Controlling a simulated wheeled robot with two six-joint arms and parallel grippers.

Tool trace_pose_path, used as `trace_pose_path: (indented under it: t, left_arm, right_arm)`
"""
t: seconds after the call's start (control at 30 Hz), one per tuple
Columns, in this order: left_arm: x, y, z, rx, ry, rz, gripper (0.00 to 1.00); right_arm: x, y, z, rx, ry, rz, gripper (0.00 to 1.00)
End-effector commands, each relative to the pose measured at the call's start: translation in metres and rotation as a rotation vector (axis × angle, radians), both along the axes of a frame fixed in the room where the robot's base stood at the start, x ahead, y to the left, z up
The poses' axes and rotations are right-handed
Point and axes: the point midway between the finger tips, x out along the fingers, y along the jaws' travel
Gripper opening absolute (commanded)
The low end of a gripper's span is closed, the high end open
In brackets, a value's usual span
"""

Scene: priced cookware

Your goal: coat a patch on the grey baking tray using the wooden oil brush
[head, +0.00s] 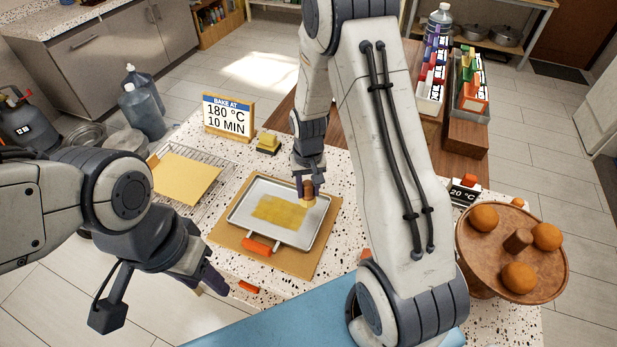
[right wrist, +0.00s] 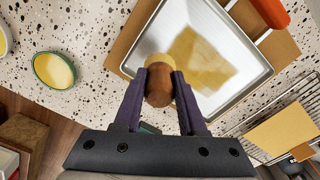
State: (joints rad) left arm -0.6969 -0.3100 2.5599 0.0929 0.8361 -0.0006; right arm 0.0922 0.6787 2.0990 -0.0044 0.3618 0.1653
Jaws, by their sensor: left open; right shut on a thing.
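The grey baking tray (head: 320,225) lies on a brown board on the speckled counter. It has an orange handle (head: 258,246) on its near side. A yellow oily patch (head: 278,210) covers part of the tray's middle; it also shows in the right wrist view (right wrist: 202,58). My right gripper (head: 307,183) is shut on the wooden oil brush (head: 308,194). In the right wrist view the brush (right wrist: 158,88) sits between the fingers, its pale head over the tray beside the patch. I cannot tell whether the bristles touch. My left gripper (head: 213,282) is open and empty, low at the counter's near edge.
A small bowl of yellow liquid (right wrist: 54,70) stands on the counter. A wire rack with a yellow sheet (head: 185,178) lies left of the tray. A sign (head: 228,116) and a yellow block (head: 268,142) stand behind. A round wooden stand (head: 510,260) with orange balls is at right.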

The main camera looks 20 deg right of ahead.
Motion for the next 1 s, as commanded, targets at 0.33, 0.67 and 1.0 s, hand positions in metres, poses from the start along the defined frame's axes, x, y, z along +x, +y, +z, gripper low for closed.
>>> trace_pose_path:
  t: [0.33,0.67,1.0]
  left_arm:
    - [0.0,0.0,0.02,0.0,0.0,-0.004,0.5]
    - [0.0,0.0,0.019,0.0,0.0,-0.003,0.5]
    - [0.0,0.0,0.015,0.0,0.0,-0.003,0.5]
  right_arm:
    - [0.001,0.003,0.025,0.0,-0.001,0.004,0.0]
    - [0.001,0.003,0.024,0.0,-0.001,0.004,0.0]
    - [0.0,0.005,0.019,0.0,0.0,0.014,0.0]
